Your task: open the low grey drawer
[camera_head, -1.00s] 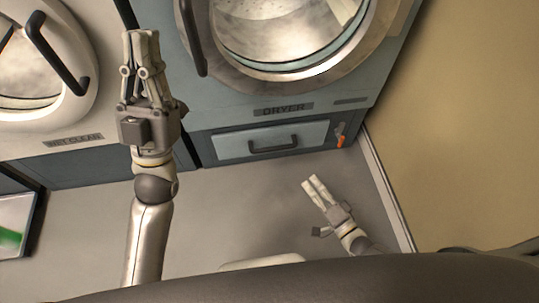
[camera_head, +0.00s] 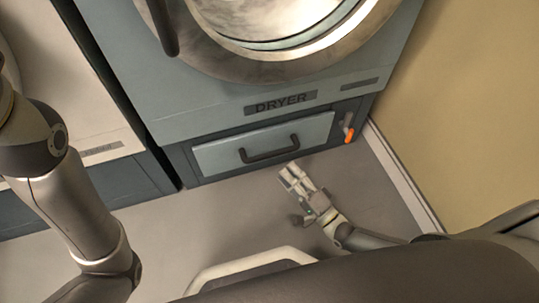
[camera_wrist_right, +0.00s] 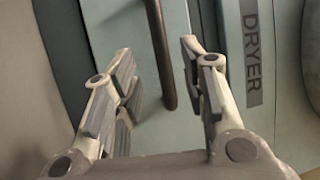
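The low grey drawer (camera_head: 215,157) sits shut under the dryer, its front flush with the dark surround. Its dark bar handle (camera_head: 270,153) also shows in the right wrist view (camera_wrist_right: 160,50). My right gripper (camera_head: 289,172) is just in front of the drawer, near the right end of the handle in the head view. In the wrist view the right gripper (camera_wrist_right: 160,68) is open, with the handle showing in the gap between its fingers. I cannot tell any contact. My left arm stands at the left of the head view; its gripper is out of the picture.
The dryer (camera_head: 200,100) with its round door is above the drawer, labelled DRYER (camera_head: 281,103). An orange-tipped lever (camera_head: 348,133) is right of the drawer. A skirting board (camera_head: 400,175) and beige wall (camera_head: 465,110) bound the right.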

